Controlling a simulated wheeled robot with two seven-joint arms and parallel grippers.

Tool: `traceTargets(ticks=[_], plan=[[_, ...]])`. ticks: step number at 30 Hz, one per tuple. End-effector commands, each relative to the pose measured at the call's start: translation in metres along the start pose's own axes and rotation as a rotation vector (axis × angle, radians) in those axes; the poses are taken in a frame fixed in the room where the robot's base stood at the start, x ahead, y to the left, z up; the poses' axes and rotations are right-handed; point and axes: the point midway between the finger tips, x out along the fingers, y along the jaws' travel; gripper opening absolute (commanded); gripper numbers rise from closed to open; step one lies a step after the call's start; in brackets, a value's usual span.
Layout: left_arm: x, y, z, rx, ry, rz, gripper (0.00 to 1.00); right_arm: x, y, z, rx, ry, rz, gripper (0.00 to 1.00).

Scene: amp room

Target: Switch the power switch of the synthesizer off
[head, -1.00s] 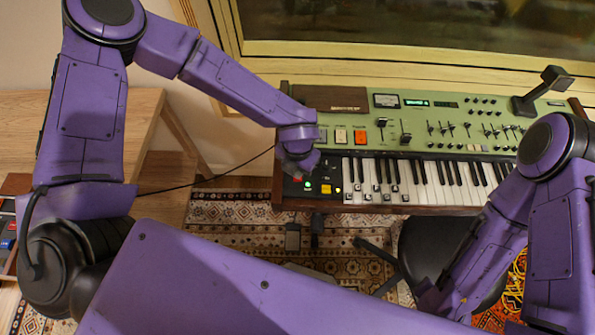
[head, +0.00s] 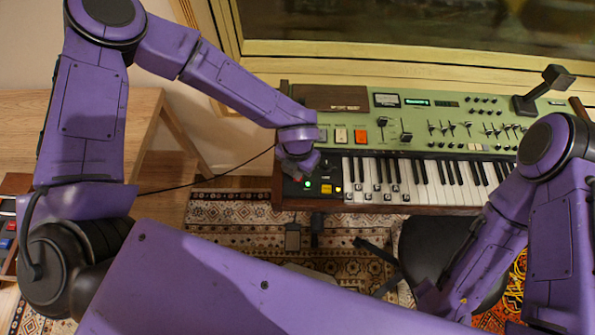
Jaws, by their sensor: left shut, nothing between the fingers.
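The synthesizer (head: 436,142) has a pale green panel, wooden sides and a keyboard. At the left of its keys is a dark control block with a lit green light (head: 308,186) and a yellow button (head: 328,188). Its display (head: 416,102) glows green. My left gripper (head: 298,172) is shut and points down over the back of this dark block, just behind the green light. Its fingertips are small and dark, and whether they touch the panel is unclear. The power switch cannot be told apart here; the gripper may cover it. My right gripper is not visible; only its arm shows.
A black seat (head: 432,252) stands in front of the keyboard. Pedals (head: 293,237) lie on the patterned rug below. A wooden table (head: 75,120) is at the left. A dark cable (head: 215,181) runs behind my left arm to the synthesizer.

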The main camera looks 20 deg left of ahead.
Motion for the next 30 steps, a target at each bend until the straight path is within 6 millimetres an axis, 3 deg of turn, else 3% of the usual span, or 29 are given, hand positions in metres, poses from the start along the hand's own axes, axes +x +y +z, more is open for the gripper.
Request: traceTargets(ticks=[22, 30], plan=[[0.011, 0.000, 0.000, 0.001, 0.000, 0.000, 0.00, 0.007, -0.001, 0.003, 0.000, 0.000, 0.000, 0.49], [-0.007, 0.000, 0.000, 0.000, -0.001, -0.001, 0.00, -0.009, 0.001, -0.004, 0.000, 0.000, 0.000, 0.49]])
